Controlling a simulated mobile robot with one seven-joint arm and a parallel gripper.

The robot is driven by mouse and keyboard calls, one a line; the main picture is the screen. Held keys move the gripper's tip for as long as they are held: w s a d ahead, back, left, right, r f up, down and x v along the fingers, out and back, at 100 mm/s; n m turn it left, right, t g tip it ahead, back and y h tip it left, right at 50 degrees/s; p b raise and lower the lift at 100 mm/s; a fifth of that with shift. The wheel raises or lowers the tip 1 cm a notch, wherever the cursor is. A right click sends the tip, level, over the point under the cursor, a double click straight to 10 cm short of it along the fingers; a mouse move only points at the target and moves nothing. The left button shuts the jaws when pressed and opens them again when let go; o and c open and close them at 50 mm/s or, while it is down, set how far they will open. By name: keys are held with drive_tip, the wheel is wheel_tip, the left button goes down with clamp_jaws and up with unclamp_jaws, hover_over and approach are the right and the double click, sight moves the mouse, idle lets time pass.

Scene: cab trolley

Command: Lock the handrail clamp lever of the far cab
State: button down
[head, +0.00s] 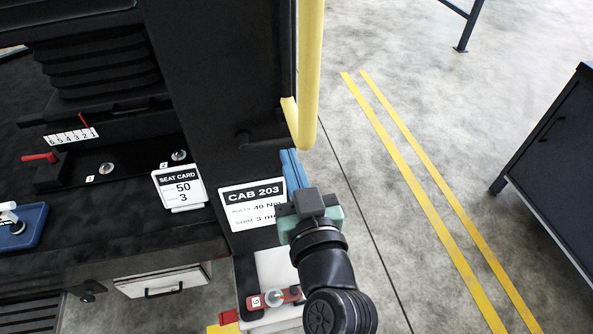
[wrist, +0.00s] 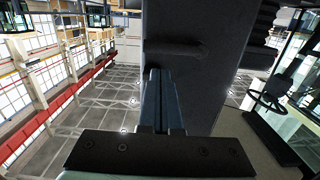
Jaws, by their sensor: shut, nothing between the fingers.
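The yellow handrail (head: 308,75) runs down the edge of a black cab post (head: 205,90); its lower end bends in toward the post. A dark bar (head: 262,133) sticks out of the post by that end and looks like the clamp lever; I cannot tell whether it is locked. In the wrist view a dark rounded bar (wrist: 178,49) lies across the post, just beyond the fingertips. My gripper (head: 289,158) is shut and empty, its blue fingers pointing up just below the handrail's end. The wrist view shows the fingers (wrist: 157,75) together, apparently not touching the bar.
A CAB 203 sign (head: 252,206) is on the post beside my gripper. A SEAT CARD sign (head: 180,188), a red-handled lever (head: 40,157) and a blue tray (head: 25,228) are at left. A dark cabinet (head: 550,165) stands at right. The floor between is open.

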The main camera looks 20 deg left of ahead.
sight(284, 143)
drive_tip(key=shift+p+x, duration=0.35)
drive_tip(key=shift+x, duration=1.8)
drive_tip(key=shift+d+f+m+b, duration=0.15)
drive_tip(key=shift+f+m+b, duration=0.35)
drive_tip(key=shift+m, duration=0.3)
drive_tip(key=shift+f+m, duration=0.35)
drive_tip(key=shift+m, duration=0.05)
drive_tip(key=s+a+f+m+y+b, duration=0.1)
drive_tip(key=f+m, duration=0.6)
drive_tip(key=m, duration=0.7)
drive_tip(key=s+a+b, duration=0.1)
drive_tip(key=a, duration=0.1)
drive_tip(key=shift+s+a, duration=0.2)
drive_tip(key=shift+a, duration=0.3)
drive_tip(key=shift+s, duration=0.1)
